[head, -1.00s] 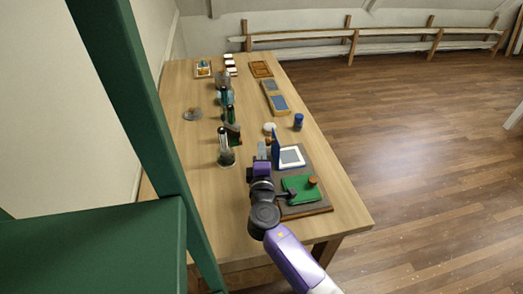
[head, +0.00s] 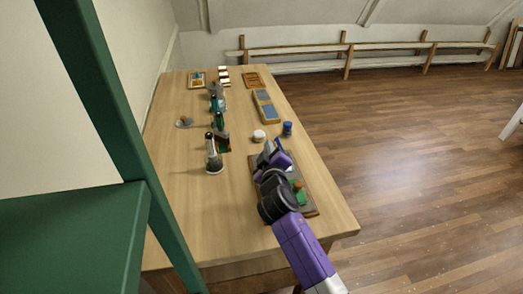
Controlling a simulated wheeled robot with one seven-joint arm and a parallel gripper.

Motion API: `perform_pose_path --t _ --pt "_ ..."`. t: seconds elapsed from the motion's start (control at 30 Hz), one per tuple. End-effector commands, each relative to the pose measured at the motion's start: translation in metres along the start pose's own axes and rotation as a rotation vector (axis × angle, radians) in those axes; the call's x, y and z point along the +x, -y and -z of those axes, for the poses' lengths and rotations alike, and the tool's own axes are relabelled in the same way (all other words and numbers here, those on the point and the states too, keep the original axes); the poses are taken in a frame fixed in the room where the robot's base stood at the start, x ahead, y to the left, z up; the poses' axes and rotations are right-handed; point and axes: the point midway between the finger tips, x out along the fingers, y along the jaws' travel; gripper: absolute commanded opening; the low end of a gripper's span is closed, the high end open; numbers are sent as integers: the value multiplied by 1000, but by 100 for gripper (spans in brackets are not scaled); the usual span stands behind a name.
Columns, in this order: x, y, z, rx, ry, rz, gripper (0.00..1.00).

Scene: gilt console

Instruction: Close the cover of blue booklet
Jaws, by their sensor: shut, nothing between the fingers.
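The blue booklet (head: 280,144) is mostly hidden behind my gripper and wrist. Only a small blue part of it shows, just past the gripper, so I cannot tell how far its cover is tilted. My gripper (head: 268,147) is shut and empty, over the far end of the dark board (head: 311,208), close beside the booklet. Whether it touches the cover cannot be told.
On the board, a green booklet with an orange knob (head: 298,187) is partly hidden by my arm. A blue jar (head: 287,129) and a white round piece (head: 259,136) stand beyond. A dark-topped bottle (head: 213,155) stands left. The near-left tabletop (head: 200,220) is bare.

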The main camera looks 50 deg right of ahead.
Motion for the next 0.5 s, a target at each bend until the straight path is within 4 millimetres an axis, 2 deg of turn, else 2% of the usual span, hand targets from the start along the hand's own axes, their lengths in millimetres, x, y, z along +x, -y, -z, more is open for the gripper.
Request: perform_pose_path --t 0.5 --pt "7 -14 -38 420 0 82 0"
